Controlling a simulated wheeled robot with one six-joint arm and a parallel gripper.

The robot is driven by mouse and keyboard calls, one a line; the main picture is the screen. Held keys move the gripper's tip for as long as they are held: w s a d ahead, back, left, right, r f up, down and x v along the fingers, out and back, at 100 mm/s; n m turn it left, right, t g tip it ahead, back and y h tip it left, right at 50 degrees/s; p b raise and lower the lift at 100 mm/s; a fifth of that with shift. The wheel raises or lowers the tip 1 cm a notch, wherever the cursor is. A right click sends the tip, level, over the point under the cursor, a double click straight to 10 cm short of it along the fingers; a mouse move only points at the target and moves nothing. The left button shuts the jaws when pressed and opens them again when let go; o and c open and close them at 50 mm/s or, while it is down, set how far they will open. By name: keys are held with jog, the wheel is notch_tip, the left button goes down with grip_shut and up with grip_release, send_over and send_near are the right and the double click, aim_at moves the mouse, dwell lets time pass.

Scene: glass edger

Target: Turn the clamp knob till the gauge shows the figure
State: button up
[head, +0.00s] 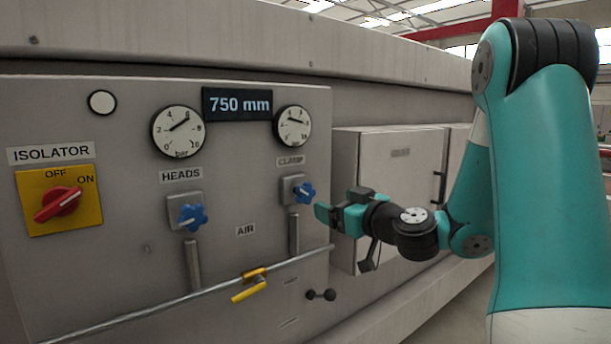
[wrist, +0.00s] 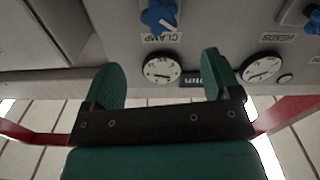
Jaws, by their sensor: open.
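The blue clamp knob (head: 304,193) sits on a grey block under the CLAMP label, with a white mark on its face. It also shows at the top of the wrist view (wrist: 158,17). The round clamp gauge (head: 292,126) is above it; its dark needle lies nearly level, but the figures are too small to read surely. The gauge also shows in the wrist view (wrist: 162,69). A dark display (head: 238,104) beside the gauge reads 750 mm. My gripper (head: 328,212) is just right of and below the knob, apart from it. Its jaws (wrist: 160,65) are open and empty.
A second blue knob (head: 191,216), under HEADS, has its own gauge (head: 178,132). A red isolator switch (head: 60,204) is at the left. A metal rail (head: 180,299) with a yellow lever (head: 249,291) runs below. A pale cabinet (head: 392,175) stands behind my gripper.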

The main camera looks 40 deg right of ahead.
aim_at(308, 191)
jog(key=w+p, duration=0.3)
jog(key=w, duration=0.2)
jog(key=w+p, duration=0.3)
jog(key=w, duration=0.2)
jog(key=shift+a+r+p, duration=0.2)
jog(key=shift+p, duration=0.1)
jog(key=shift+w+f+p, duration=0.2)
jog(key=shift+w+p, duration=0.15)
jog(key=shift+w, duration=0.45)
jog(key=c, duration=0.9)
